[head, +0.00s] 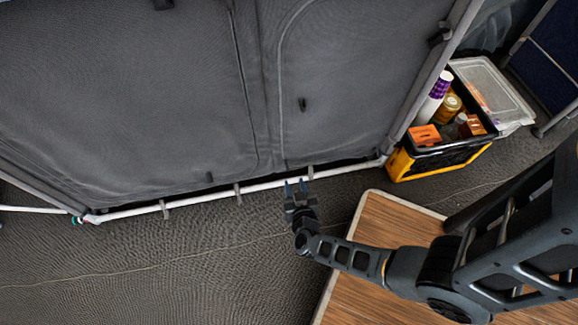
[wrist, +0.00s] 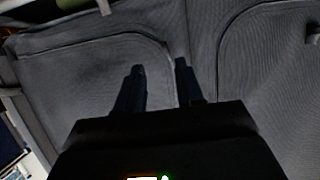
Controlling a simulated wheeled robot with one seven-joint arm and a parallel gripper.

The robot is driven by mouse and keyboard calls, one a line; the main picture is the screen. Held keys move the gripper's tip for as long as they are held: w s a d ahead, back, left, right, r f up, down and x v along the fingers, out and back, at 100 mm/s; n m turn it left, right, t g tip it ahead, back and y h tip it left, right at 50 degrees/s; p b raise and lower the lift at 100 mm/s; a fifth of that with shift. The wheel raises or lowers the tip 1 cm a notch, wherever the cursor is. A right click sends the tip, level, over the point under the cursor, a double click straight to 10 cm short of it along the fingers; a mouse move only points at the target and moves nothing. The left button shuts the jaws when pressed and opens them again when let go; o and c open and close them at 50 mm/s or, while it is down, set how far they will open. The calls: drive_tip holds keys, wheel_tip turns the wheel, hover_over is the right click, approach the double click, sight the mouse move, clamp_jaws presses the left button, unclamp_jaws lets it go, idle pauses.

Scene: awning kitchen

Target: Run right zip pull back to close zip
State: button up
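A grey fabric panel (head: 150,80) fills the upper left of the head view, with two long zip seams. The right seam (head: 278,100) runs up and curves right at the top. A small dark tab, possibly the right zip pull (head: 302,104), hangs just right of this seam. A second dark tab (head: 210,177) sits low on the left part. My gripper (head: 295,184) is low in front of the panel, below the right seam's lower end. Its two fingers are apart with nothing between them. In the wrist view, my gripper (wrist: 159,68) points at the fabric and curved seams.
A white pole (head: 200,198) with grey clips runs along the panel's foot. A wooden-topped surface (head: 385,225) lies under my arm. Carpet (head: 150,270) is clear at lower left.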

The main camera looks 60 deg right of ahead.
sight(287, 167)
drive_tip(key=b+x, duration=0.1)
drive_tip(key=x, duration=0.2)
drive_tip(key=b+x, duration=0.2)
drive_tip(key=x, duration=0.1)
drive_tip(key=shift+w+r, duration=0.2)
drive_tip(key=shift+w, duration=0.15)
drive_tip(key=shift+w+d+b, duration=0.3)
drive_tip(key=shift+d+b, duration=0.1)
drive_tip(key=shift+d, duration=0.05)
drive_tip(key=shift+y, duration=0.3)
clamp_jaws()
drive_tip(key=shift+f, duration=0.1)
idle(0.5)
